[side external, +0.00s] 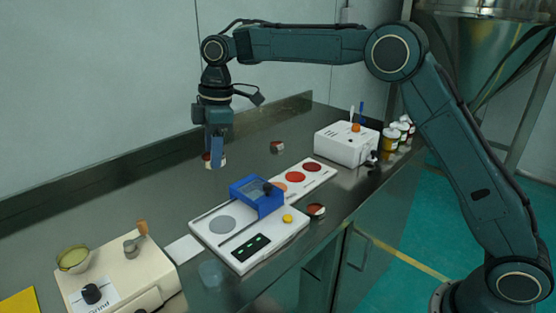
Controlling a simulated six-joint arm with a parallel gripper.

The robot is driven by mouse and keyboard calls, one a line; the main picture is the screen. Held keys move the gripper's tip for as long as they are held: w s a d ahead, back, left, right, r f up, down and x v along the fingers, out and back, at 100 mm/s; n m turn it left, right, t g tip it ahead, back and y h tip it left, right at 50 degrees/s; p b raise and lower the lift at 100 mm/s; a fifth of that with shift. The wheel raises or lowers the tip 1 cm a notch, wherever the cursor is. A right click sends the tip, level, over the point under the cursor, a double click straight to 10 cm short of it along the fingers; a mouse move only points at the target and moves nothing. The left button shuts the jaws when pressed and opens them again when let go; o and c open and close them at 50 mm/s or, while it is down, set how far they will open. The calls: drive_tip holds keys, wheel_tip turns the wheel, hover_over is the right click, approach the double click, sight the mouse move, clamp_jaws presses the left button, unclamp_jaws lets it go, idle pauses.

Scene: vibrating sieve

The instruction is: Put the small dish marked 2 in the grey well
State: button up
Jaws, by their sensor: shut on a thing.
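My gripper (216,150) points down over the back of the metal counter. It is shut on a small red and white dish (209,159), held above the counter; the fingers partly cover the dish and no mark on it can be read. A round grey well (222,224) lies in the top of the white device (246,255), below and apart from the held dish. Two similar small dishes stand on the counter: one at the back (277,147) and one by the front edge (316,210). Their marks are too small to read.
A blue block (257,195) stands up on the white device beside the grey well. A white strip with red and orange discs (312,168) lies behind it. A white box (346,146) and several jars (398,133) stand at right; a cream device (120,277) with a bowl is at left.

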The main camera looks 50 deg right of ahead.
hover_over(221, 225)
drive_tip(key=f, duration=1.3)
drive_tip(key=shift+s+d+f, duration=0.1)
drive_tip(key=shift+d, duration=0.2)
drive_tip(key=shift+f, duration=0.15)
drive_tip(key=shift+f, duration=2)
drive_tip(key=shift+f, duration=0.1)
drive_tip(key=o, duration=1)
drive_tip(key=shift+c, duration=0.2)
wheel_tip(221, 225, up, 12)
drive_tip(key=d, duration=0.1)
drive_tip(key=shift+s+d, duration=0.3)
drive_tip(key=shift+s, duration=0.05)
